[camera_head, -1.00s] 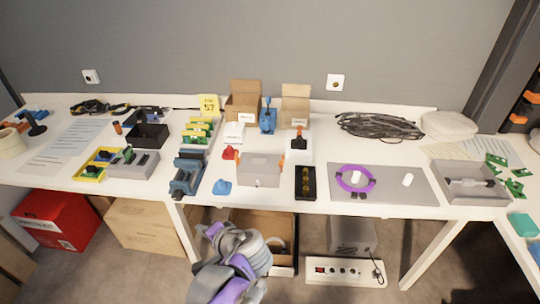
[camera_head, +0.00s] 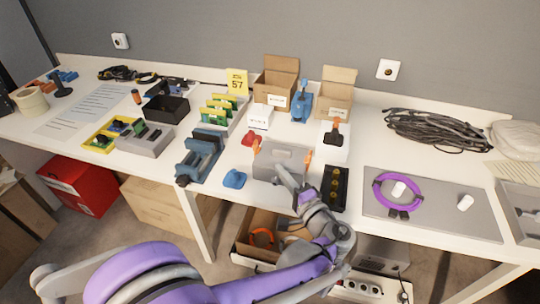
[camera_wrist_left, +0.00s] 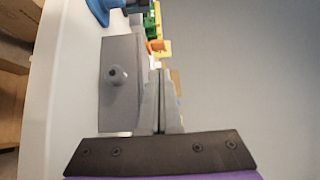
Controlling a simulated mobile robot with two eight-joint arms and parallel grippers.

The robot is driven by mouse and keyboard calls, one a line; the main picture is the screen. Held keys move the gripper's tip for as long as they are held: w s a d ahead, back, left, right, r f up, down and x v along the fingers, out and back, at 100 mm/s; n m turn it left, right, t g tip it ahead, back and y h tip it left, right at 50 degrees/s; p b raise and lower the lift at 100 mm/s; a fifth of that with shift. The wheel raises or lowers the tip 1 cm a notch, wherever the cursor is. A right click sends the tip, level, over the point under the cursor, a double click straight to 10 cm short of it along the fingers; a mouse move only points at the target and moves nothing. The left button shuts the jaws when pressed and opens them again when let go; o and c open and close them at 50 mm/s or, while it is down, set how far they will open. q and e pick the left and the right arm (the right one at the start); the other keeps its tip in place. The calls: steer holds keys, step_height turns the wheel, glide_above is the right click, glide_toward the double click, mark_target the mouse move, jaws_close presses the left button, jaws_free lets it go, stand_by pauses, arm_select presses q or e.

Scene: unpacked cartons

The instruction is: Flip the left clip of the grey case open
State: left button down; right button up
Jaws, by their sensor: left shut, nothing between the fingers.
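The grey case (camera_head: 284,157) stands near the table's front edge, with an orange left clip (camera_head: 256,146) and an orange right clip (camera_head: 308,157) at its sides. Whether the left clip is latched I cannot tell. My left gripper (camera_head: 279,168) is shut and empty, reaching up from the front over the case's front face and hiding part of it. In the left wrist view the shut fingers (camera_wrist_left: 159,74) point along the grey case (camera_wrist_left: 122,85), with its front knob beside them. An orange piece (camera_wrist_left: 157,46), likely the left clip, lies just beyond the fingertips. Contact is unclear.
A blue piece (camera_head: 234,179) and a blue vise (camera_head: 200,155) are left of the case. A black tray (camera_head: 335,187) stands close on its right. A red piece (camera_head: 250,138) and small cartons (camera_head: 277,84) are behind. An open carton lies below the table.

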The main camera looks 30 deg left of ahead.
mark_target(265, 157)
arm_select(q)
steer(key=b+x, duration=0.1)
steer(key=x, duration=0.9)
